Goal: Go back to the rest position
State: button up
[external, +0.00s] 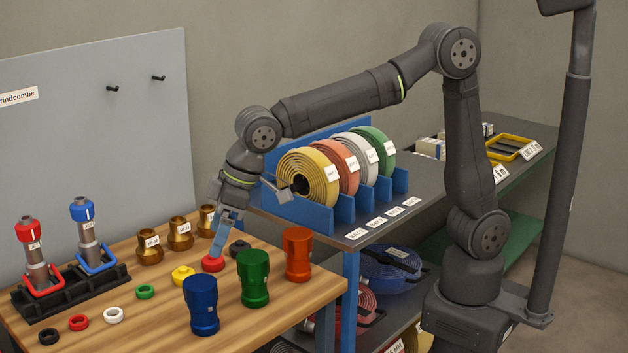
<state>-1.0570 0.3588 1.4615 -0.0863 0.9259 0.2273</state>
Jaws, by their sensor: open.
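My gripper (217,249) has blue fingers and points down over the wooden table (172,285). Its fingertips are just above or at a red round piece (213,264); I cannot tell whether they touch it. The jaws are open. The arm is stretched out to the left from its base, with the elbow high and the wrist bent down.
Blue (201,305), green (253,278) and orange (298,254) fittings stand close by at the table's front right. Brass fittings (180,233) stand behind. A blue rack (318,217) of coiled hoses (308,178) lies under the forearm. Space above the arm is clear.

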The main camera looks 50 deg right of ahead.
aim_at(201, 282)
jog(key=x, duration=1.2)
jog(key=shift+s+d+f, duration=0.1)
jog(key=shift+f, duration=0.1)
notch_tip(201, 282, up, 27)
jog(key=w+d+m+h, duration=0.1)
jog(key=w+d+m, duration=0.2)
jog(key=w+d, duration=0.7)
jog(key=w+d+r+m+t+h, duration=0.1)
jog(key=w+d+m, duration=0.2)
jog(key=w+d, duration=0.8)
jog(key=d, duration=0.6)
jog(key=shift+d, duration=0.25)
jog(key=shift+w+r, duration=0.1)
